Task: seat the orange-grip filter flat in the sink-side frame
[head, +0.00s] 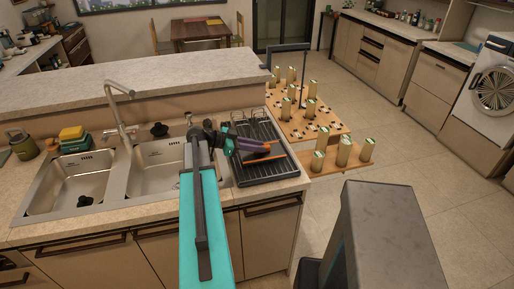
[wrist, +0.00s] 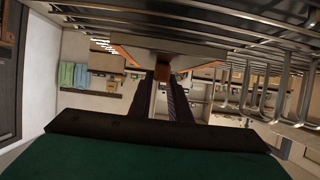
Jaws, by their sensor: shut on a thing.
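My gripper (head: 267,148) reaches over the black rack right of the sink in the head view. In the wrist view my gripper (wrist: 163,86) has its two dark fingers shut on a small orange-brown grip (wrist: 163,72). A pale flat piece (wrist: 185,58), apparently the filter's body, extends beyond the grip. In the head view a thin orange strip (head: 264,159) shows just below the fingers, over the rack; I cannot tell whether it belongs to the filter or to a frame. The sink-side frame is not clearly identifiable, and contact beneath the filter is hidden.
The black dish rack (head: 262,174) with upright wires stands on the counter; its wires (wrist: 245,90) pass close on the right in the wrist view. The double sink (head: 158,160) and tall faucet (head: 120,112) are left of my arm. A raised ledge (head: 170,72) runs behind.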

